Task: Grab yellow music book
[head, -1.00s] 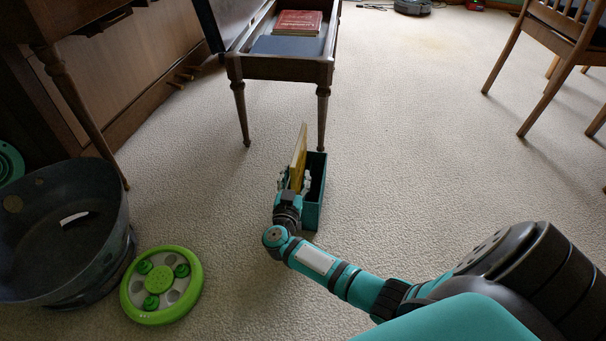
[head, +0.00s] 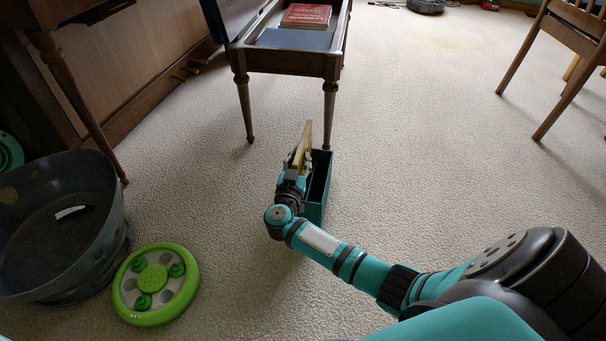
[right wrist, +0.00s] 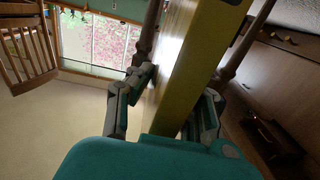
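The yellow music book (head: 303,146) stands upright and nearly edge-on beside the teal box in the head view. My right gripper (head: 297,168) is around its near end, with a finger on each side. In the right wrist view, the book (right wrist: 185,75) runs between the two fingers of the gripper (right wrist: 172,112). The fingers appear closed against its covers. The gripper hides the book's lower near part in the head view. My left gripper is not in view.
A teal open box (head: 319,186) stands on the carpet right of the gripper. An open piano bench (head: 288,62) holding a red book (head: 306,16) is behind. A dark tub (head: 60,225) and a green round toy (head: 155,284) are at left. A chair (head: 545,75) is at right; carpet between is clear.

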